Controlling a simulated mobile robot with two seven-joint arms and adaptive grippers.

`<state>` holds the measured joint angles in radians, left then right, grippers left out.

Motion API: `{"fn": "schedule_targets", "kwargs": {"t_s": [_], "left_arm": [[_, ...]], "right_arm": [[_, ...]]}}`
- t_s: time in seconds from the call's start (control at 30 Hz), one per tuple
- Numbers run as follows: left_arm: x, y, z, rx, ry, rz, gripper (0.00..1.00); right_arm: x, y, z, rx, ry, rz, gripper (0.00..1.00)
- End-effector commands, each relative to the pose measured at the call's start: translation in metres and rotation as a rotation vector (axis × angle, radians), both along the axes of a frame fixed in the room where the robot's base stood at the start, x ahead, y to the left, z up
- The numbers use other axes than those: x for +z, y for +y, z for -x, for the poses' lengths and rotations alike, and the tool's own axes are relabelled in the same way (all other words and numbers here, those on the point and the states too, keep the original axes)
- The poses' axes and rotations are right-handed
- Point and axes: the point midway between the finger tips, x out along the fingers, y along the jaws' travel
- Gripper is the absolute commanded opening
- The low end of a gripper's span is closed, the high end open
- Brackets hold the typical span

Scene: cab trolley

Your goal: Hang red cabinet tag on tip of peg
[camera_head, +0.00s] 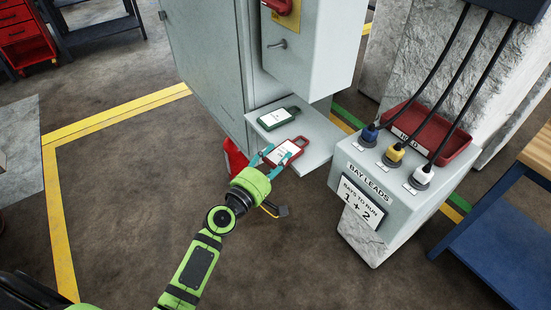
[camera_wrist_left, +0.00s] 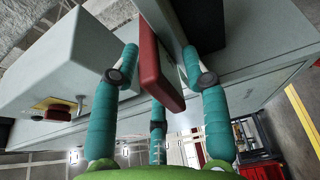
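The red cabinet tag (camera_head: 298,143), with a white label, is at the front of the grey shelf (camera_head: 318,147) under the cabinet. My left gripper (camera_head: 272,159) reaches it from the front, its teal fingers on either side of the tag's near end. In the left wrist view the red tag (camera_wrist_left: 157,70) is between the spread fingers (camera_wrist_left: 160,60); firm contact on both sides does not show. A small grey peg (camera_head: 278,44) sticks out of the cabinet box below a red switch (camera_head: 279,5). My right gripper is out of view.
A green tag (camera_head: 277,117) lies on the shelf behind the red one. A red bin (camera_head: 234,158) stands below at left. The bay leads box (camera_head: 380,195), with several plugs and cables, stands at right. A blue-legged bench (camera_head: 497,235) is further right.

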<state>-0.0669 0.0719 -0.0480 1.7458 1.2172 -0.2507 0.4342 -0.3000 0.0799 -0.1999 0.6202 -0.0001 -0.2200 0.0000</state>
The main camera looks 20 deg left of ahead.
Motion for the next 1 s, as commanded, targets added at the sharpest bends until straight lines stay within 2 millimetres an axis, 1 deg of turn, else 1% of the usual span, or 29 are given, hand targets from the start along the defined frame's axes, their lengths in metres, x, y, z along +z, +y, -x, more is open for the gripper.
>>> {"fn": "schedule_targets", "kwargs": {"t_s": [0.13,0.3,0.4,0.5,0.6,0.7,0.9,0.97,1.0], "left_arm": [[0.001,0.0,0.0,0.001,0.001,0.003,0.46],[-0.002,0.008,0.026,0.001,0.002,-0.002,0.46],[-0.007,0.012,0.043,0.0,0.001,-0.002,0.46],[-0.006,0.015,0.056,0.0,0.0,-0.002,0.46],[-0.005,0.018,0.064,0.0,0.0,0.0,0.46],[-0.004,0.019,0.068,0.0,0.0,0.0,0.46],[-0.004,0.019,0.068,0.001,0.001,-0.001,0.46],[-0.012,0.019,0.068,0.002,0.014,-0.016,0.46],[-0.023,0.02,0.068,0.004,0.032,-0.039,0.46]], "right_arm": [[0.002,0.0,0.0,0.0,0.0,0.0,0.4],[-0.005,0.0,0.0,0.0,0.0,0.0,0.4],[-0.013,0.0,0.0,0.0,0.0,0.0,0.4],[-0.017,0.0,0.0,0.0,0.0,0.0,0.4],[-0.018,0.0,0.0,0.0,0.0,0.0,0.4],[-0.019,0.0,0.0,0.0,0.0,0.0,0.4],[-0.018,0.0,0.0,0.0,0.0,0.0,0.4],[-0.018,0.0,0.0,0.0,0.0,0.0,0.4],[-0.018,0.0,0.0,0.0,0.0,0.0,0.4]]}}
